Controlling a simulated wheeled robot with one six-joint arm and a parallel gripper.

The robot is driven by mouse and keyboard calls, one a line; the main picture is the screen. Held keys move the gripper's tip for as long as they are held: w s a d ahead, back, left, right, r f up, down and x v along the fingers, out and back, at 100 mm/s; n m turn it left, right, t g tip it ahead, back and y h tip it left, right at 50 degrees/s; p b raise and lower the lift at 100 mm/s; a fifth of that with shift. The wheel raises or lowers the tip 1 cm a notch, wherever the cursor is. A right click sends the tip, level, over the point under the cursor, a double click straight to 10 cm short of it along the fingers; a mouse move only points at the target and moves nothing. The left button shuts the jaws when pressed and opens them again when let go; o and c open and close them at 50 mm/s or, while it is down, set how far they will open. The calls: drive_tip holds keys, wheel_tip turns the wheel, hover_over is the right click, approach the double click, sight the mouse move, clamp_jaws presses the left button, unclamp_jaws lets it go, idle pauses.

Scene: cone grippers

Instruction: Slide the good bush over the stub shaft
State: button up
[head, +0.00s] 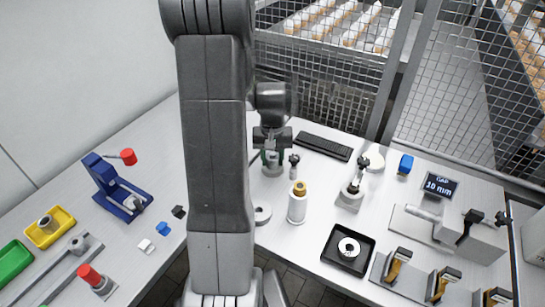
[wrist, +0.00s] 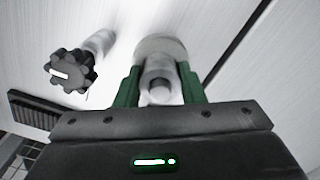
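My gripper (head: 272,155) hangs over the far middle of the bench, its green fingers pointing down. In the wrist view the fingers (wrist: 160,90) flank a grey sleeve-like bush (wrist: 151,68) and appear to close on its sides. A paler round end (wrist: 160,96), which looks like the tip of the stub shaft, shows inside the bush's bore. A pale round base (wrist: 158,45) lies beneath; it also shows under the gripper in the head view (head: 273,171). How far down the bush sits around the shaft I cannot tell.
A dark knob (wrist: 68,72) on a post stands close left of my gripper in the wrist view. A black tray (head: 330,258) holds a pale ring. A blue press (head: 120,195) stands left.

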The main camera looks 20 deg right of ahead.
drive_tip(key=o, duration=0.4)
drive_tip(key=shift+r, duration=0.1)
wheel_tip(320, 180, up, 14)
drive_tip(key=shift+f, duration=0.15)
drive_tip(key=shift+f, duration=0.15)
idle(0.4)
wheel_tip(320, 180, down, 14)
drive_tip(key=shift+r, duration=0.25)
drive_tip(key=shift+r+p, duration=0.4)
drive_tip(key=shift+r, duration=0.05)
